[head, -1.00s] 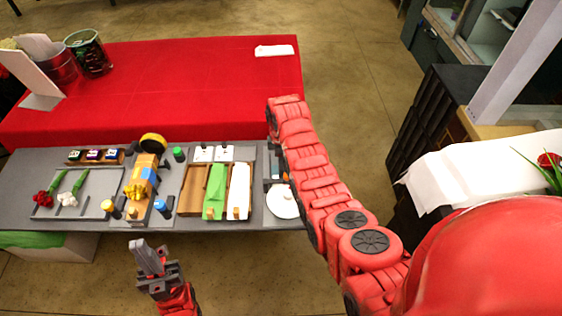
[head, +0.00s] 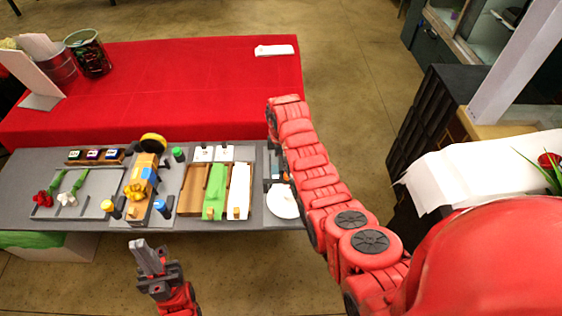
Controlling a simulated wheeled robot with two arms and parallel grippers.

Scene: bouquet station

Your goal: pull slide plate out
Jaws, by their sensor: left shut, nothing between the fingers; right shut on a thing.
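My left gripper (head: 140,246) is shut and empty. It shows in front of the table's front edge, below the yellow and grey device. My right arm comes in from the right and reaches over the table's right end. The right gripper (head: 274,172) is mostly hidden beside my red forearm. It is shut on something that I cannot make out. A green plate (head: 216,188) and a white plate (head: 239,188), each with a small knob at its front end, lie side by side in a wooden frame (head: 196,188), left of the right gripper. I cannot tell which part is the slide plate.
A white disc (head: 282,203) lies at the grey table's right front corner. A grey tray (head: 98,186) with red and white flowers is at left. A red-covered table (head: 180,85) stands behind. Open floor lies in front.

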